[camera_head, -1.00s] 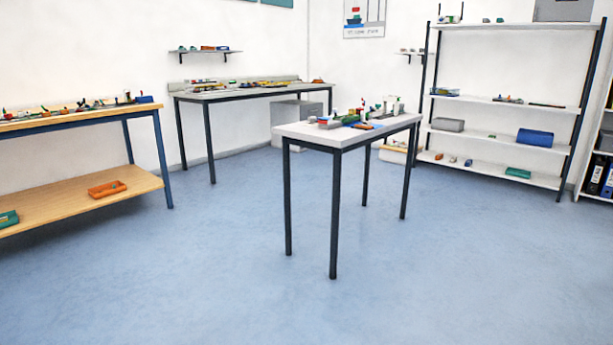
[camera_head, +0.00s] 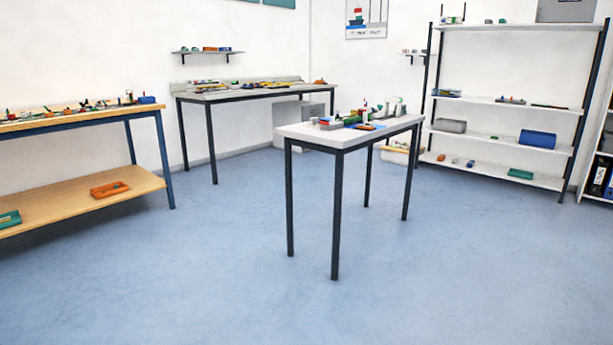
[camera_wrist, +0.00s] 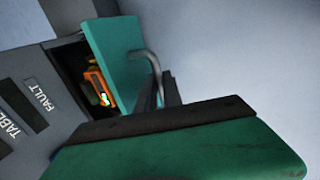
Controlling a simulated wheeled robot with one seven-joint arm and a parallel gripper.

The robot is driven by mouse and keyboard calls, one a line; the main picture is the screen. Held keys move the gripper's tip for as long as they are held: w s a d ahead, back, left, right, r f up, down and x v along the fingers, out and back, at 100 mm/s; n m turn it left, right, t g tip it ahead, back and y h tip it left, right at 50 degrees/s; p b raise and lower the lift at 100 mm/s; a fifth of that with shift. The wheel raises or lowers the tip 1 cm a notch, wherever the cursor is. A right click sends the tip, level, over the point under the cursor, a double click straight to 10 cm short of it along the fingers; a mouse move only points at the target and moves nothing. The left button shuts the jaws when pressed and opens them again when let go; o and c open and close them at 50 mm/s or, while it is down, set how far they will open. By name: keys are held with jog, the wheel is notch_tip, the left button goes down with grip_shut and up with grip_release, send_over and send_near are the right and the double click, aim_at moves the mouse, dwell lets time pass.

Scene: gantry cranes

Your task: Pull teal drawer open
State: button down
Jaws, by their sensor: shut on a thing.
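In the wrist view, the teal drawer (camera_wrist: 117,48) stands partly out of a grey cabinet (camera_wrist: 32,72), with a dark gap behind its front. An orange item (camera_wrist: 98,86) with a small green and yellow part shows inside the gap. A curved grey bar handle (camera_wrist: 152,64) sticks out from the teal front. My gripper (camera_wrist: 167,88) is at this handle and shut on it; its dark fingers are seen nearly edge-on, and its green body hides the lower part of the view. The head view shows neither my gripper nor the teal drawer clearly.
Beside the drawer, grey cabinet fronts carry labels reading FAULT and TABLE. In the head view, a white-topped table (camera_head: 310,133) stands mid-room, a wooden bench (camera_head: 85,188) at left and a shelf rack (camera_head: 490,97) at right. Open blue floor (camera_head: 240,260) lies around them.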

jog(key=shift+a, duration=0.15)
jog(key=shift+w+a, duration=0.75)
jog(key=shift+a, duration=0.05)
jog(key=c, duration=0.8)
grip_release()
jog(key=shift+d, duration=0.15)
jog(key=shift+o, duration=0.2)
notch_tip(320, 180, up, 7)
jog(key=p, duration=0.6)
